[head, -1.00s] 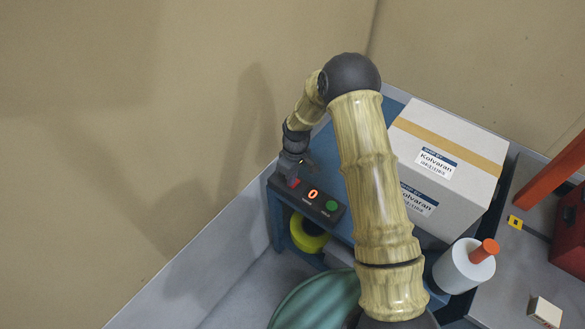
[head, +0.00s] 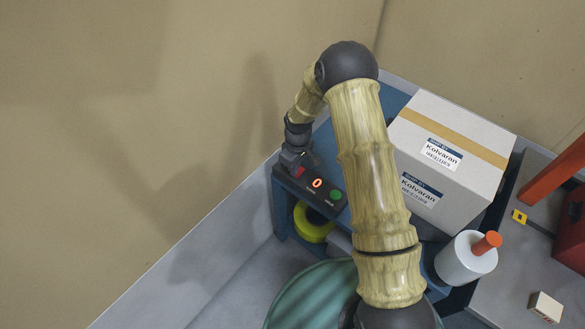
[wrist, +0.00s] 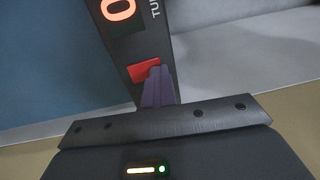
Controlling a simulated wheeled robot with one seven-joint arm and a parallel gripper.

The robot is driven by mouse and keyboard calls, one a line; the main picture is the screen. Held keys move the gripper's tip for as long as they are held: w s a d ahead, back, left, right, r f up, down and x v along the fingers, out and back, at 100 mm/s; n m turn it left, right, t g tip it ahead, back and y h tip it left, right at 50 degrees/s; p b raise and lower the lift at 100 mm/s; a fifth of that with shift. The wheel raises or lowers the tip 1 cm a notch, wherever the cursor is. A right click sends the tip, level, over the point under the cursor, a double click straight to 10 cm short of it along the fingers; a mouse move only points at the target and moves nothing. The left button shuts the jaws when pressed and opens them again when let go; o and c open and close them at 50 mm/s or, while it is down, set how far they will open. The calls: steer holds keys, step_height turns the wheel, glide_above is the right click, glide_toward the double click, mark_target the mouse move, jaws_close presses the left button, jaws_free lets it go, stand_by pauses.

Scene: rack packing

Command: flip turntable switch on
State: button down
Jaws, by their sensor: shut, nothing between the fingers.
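A dark control panel (head: 327,198) sits on the front left corner of the blue table. It carries a lit red "0" display (head: 317,183), a green button (head: 336,195) and a red switch (head: 299,171) at its left end. In the wrist view the red switch (wrist: 141,71) lies at the fingertips, near the "0" and partly cut-off lettering "TU". My gripper (head: 292,161) is shut and empty, low over the panel's left end. In the wrist view its closed purple-grey fingers (wrist: 156,72) overlap the switch's right edge. I cannot tell whether they touch it.
A large labelled box (head: 462,130) stands on the blue table right of my arm. A white roll with an orange handle (head: 466,257) is in front of it. A yellow ring (head: 312,226) lies below the panel. Bare wall is at left.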

mark_target(303, 169)
steer(key=shift+w+d+r, duration=0.15)
steer(key=shift+w+d, duration=0.45)
steer(key=shift+d, duration=0.3)
steer(key=shift+a, duration=0.15)
steer(key=shift+r+p, duration=0.15)
steer(key=shift+p, duration=0.2)
step_height(303, 169, up, 14)
steer(key=w+d+p, duration=0.1)
steer(key=p, duration=0.1)
steer(key=shift+w+f, duration=0.2)
steer(key=shift+d, duration=0.2)
